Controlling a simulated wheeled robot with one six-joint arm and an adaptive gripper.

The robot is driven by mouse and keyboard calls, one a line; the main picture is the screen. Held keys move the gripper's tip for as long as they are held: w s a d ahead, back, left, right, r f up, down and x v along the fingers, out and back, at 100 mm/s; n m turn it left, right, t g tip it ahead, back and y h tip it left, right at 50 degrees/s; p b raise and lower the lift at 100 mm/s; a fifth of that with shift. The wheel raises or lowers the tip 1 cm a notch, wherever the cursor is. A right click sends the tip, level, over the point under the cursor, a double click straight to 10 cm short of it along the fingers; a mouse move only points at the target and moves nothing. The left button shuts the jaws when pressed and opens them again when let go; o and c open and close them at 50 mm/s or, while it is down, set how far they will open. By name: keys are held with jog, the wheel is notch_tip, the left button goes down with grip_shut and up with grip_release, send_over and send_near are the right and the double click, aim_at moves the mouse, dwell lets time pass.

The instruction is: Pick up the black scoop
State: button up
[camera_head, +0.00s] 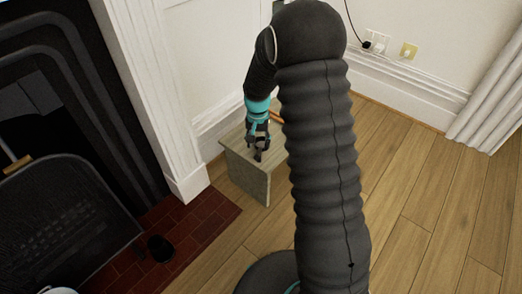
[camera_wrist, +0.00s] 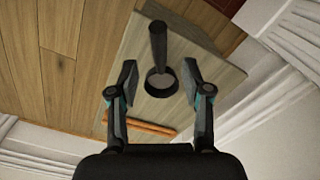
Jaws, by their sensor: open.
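The black scoop (camera_wrist: 158,45) lies on a small wooden-topped stand (camera_wrist: 205,75). In the wrist view its dark handle points to the top of the picture, and its round bowl sits midway between my fingers. My gripper (camera_wrist: 159,80) is open, with one finger on each side of the bowl and visible gaps to both. In the head view my gripper (camera_head: 258,152) points down over the stand (camera_head: 248,178). The scoop cannot be made out clearly there. How far the fingertips are above the stand top is hard to tell.
Orange-brown sticks (camera_wrist: 152,130) lie on the stand near my gripper. A white wall and skirting (camera_head: 215,125) stand close behind it. A black fireplace (camera_head: 60,200) with a red brick hearth (camera_head: 205,215) and a small black pot (camera_head: 160,248) is at left. Wooden floor at right is clear.

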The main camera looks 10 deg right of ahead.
aim_at(258, 151)
jog(key=shift+w+d+f, duration=0.1)
jog(key=shift+w+f, duration=0.05)
jog(key=shift+f, duration=1.8)
jog(key=shift+w+d+f, duration=0.1)
jog(key=shift+w+f, duration=0.05)
jog(key=shift+f, duration=1.8)
jog(key=shift+a, duration=0.1)
grip_shut()
